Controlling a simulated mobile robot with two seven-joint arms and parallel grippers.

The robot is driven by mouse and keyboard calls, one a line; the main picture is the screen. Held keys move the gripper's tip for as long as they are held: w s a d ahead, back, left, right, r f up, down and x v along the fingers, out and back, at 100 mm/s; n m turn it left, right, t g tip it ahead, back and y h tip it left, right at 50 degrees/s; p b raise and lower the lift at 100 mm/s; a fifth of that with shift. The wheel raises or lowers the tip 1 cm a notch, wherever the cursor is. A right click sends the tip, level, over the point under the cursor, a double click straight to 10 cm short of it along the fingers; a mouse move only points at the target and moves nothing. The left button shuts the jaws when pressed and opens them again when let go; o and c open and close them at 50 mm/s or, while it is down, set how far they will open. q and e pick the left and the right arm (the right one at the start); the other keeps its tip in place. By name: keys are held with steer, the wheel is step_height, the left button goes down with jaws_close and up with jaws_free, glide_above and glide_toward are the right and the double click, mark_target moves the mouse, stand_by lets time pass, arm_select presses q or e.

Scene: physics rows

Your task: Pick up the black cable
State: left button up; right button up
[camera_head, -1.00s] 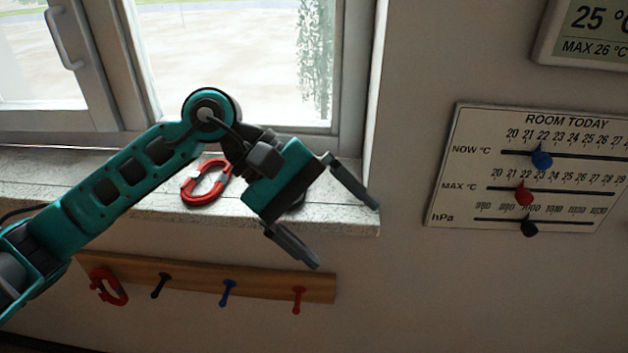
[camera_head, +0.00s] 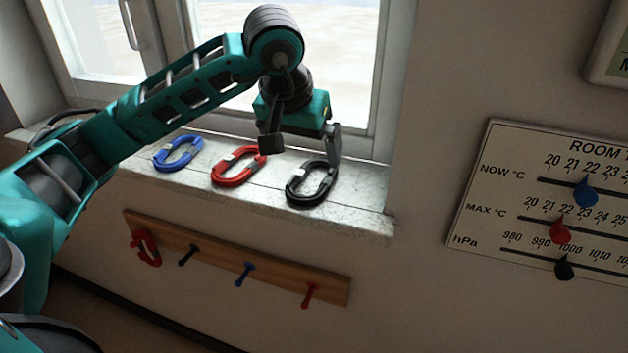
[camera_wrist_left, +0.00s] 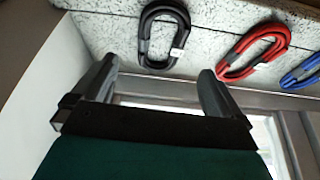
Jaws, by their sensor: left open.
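The black cable (camera_head: 312,184) is a coiled oval loop with a pale band, lying on the window sill at the right end of a row of cables. In the left wrist view the black cable (camera_wrist_left: 164,34) lies beyond and between the spread fingers, not touched as far as I can see. My left gripper (camera_head: 306,150) is above and behind the cable in the head view, pointing down. It is open and empty, and its fingers also show in the left wrist view (camera_wrist_left: 157,88). One finger is partly hidden in the head view. My right gripper is not in view.
A red cable (camera_head: 238,166) and a blue cable (camera_head: 178,153) lie left of the black one on the sill (camera_head: 370,217). The window stands behind. Below is a wooden peg rail (camera_head: 200,246) with a red loop (camera_head: 146,248) at its left end. A gauge board (camera_head: 545,200) hangs at right.

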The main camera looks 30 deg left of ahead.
mark_target(314, 182)
arm_select(q)
steer(key=x, duration=0.8)
steer(key=shift+a, duration=0.1)
steer(key=shift+r, duration=0.1)
steer(key=c, duration=1)
